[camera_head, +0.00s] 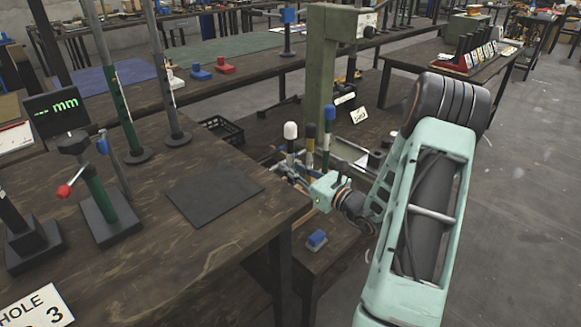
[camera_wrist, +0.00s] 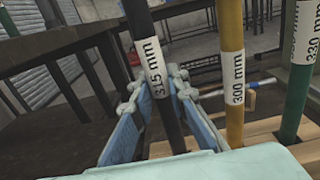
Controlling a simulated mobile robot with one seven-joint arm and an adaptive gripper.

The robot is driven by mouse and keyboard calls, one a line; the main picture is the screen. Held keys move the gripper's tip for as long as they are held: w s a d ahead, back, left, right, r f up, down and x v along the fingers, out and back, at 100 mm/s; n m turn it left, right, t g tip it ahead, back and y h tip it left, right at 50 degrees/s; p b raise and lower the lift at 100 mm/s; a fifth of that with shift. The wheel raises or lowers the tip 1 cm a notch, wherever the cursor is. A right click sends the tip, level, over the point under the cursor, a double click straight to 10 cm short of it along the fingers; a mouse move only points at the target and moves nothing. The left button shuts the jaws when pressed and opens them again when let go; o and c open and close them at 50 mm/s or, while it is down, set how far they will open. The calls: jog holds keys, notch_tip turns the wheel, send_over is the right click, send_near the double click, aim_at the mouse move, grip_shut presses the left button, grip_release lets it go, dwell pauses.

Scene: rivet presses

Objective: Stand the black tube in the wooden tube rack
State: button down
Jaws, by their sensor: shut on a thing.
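In the wrist view, the black tube (camera_wrist: 171,115) with a white "315 mm" label stands between the blue fingers of my gripper (camera_wrist: 158,98), which is shut on it. The tube leans slightly in this view. Its lower end is hidden by the gripper body, so I cannot tell whether it is seated. Wooden slats of the tube rack (camera_wrist: 207,138) show below. In the head view, my gripper (camera_head: 308,184) is low beside the upright tubes. A dark tube with a white top (camera_head: 290,147) is the leftmost of these.
A yellow tube (camera_wrist: 235,82), marked 300 mm, and a green tube (camera_wrist: 298,85), marked 330 mm, stand close to the right. The dark workbench (camera_head: 235,245) with a black mat (camera_head: 213,193) is left of the arm. A blue block (camera_head: 317,240) lies below the gripper.

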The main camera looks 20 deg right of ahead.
jog(key=shift+f+b, duration=0.5)
jog(key=shift+f, duration=0.3)
jog(key=c, duration=1.8)
grip_release()
jog(key=v, duration=1.2)
jog(key=shift+r, duration=0.1)
